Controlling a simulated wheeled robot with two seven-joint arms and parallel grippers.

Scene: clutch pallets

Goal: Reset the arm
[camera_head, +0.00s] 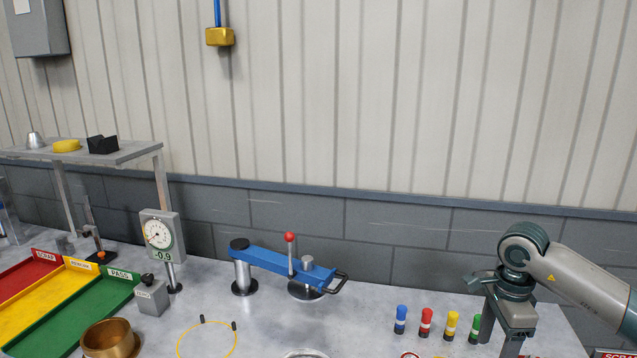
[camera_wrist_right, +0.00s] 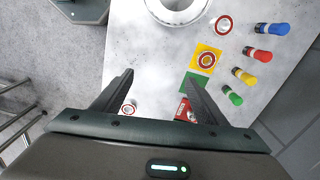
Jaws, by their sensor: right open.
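My right arm (camera_head: 580,278) comes in from the right in the head view, with its gripper (camera_head: 508,345) pointing down near the table's right end. The fingertips are cut off by the bottom edge there. In the right wrist view the gripper (camera_wrist_right: 158,78) has its two dark fingers spread apart with nothing between them, above the grey table. A blue swing arm (camera_head: 270,263) with a red-knobbed lever (camera_head: 290,238) and a black handle stands on the table at the middle. My left arm and gripper are not visible.
Several coloured markers (camera_head: 426,322) stand left of my right gripper. Yellow (camera_wrist_right: 206,58) and green squares lie beneath it. At left are a brass cup (camera_head: 108,340), a dial gauge (camera_head: 160,236) and a red, yellow and green tray (camera_head: 104,296). The table between swing arm and markers is clear.

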